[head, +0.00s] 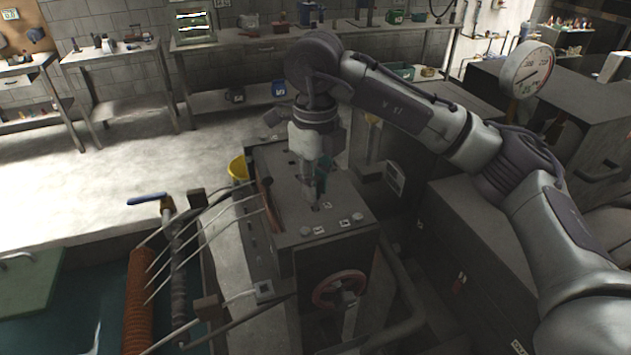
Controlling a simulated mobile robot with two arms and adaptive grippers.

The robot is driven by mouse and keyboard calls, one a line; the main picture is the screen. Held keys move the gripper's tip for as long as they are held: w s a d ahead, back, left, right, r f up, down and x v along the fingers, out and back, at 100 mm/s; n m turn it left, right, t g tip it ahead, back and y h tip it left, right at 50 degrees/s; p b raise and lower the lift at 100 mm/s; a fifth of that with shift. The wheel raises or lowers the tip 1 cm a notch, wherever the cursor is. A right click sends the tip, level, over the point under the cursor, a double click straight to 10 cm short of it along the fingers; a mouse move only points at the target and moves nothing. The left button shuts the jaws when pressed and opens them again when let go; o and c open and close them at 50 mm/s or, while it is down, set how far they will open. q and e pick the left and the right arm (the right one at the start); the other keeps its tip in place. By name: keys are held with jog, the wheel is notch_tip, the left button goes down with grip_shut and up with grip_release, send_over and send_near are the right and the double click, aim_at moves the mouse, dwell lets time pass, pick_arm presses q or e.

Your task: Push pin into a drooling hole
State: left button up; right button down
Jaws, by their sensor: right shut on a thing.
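My right gripper (311,190) points straight down over the dark top of a box-shaped machine (337,228) in the middle of the head view. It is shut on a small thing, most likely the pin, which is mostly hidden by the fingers. The fingertips are at or just above the machine top, near a small dark spot that may be a hole. I cannot tell whether the pin is in it. No drooling is clear at this size. Small white labels and round bolt heads lie around the spot. My left gripper is not in view.
A red handwheel (340,289) is on the machine's front. Bent metal rods and an orange coil (139,300) stand at lower left, with a blue-handled lever (147,199). A yellow bucket (238,169) is behind the machine. A pressure gauge (527,70) stands at right.

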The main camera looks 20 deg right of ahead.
jog(key=shift+f+b, duration=1.05)
jog(key=shift+f, duration=0.25)
dwell(0.8)
jog(key=c, duration=0.9)
grip_release()
jog(key=shift+c, duration=0.2)
jog(key=shift+r, duration=0.15)
notch_tip(320, 180, up, 12)
jog(key=shift+f, duration=0.2)
